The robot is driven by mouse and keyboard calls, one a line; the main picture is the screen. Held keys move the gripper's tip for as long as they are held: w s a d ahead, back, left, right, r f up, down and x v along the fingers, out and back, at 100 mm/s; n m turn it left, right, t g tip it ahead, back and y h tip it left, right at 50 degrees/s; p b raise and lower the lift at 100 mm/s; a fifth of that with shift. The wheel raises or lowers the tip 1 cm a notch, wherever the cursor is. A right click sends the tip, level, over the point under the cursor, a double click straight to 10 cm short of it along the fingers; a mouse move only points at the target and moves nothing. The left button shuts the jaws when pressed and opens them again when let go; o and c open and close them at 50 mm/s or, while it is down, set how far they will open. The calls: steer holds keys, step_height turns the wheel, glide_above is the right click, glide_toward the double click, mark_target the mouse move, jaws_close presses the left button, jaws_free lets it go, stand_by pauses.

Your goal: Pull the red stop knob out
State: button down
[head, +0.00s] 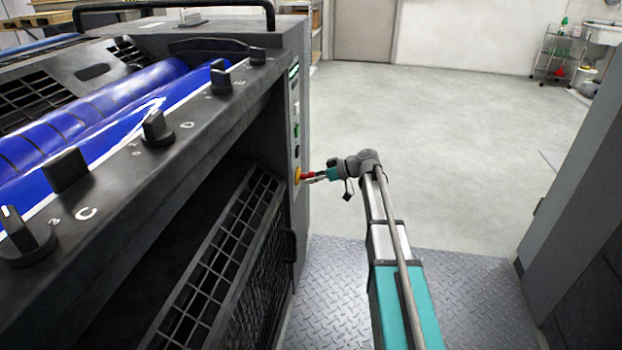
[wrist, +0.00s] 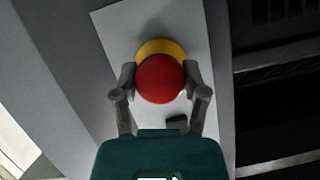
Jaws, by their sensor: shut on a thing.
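The red stop knob (wrist: 160,80) is a round mushroom head in front of a yellow ring (wrist: 160,47) on a pale panel (wrist: 112,22) in the wrist view. My gripper (wrist: 160,82) has one finger on each side of the knob and is shut on it. In the head view the knob (head: 309,174) is a small red spot on the side of the machine, at the tip of my gripper (head: 313,177). The knob's stem is hidden behind its head, so I cannot tell how far out it stands.
The dark machine (head: 222,110) with blue rollers (head: 95,120) and several black knobs fills the left. Its side panel carries more buttons above the red knob. A grey cabinet (head: 580,200) stands at the right. Tread plate (head: 465,290) and open floor (head: 440,120) lie between.

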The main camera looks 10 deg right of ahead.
steer(key=shift+c, duration=0.5)
jaws_free()
steer(key=shift+s, duration=0.25)
steer(key=shift+w, duration=0.1)
steer(key=shift+r, duration=0.15)
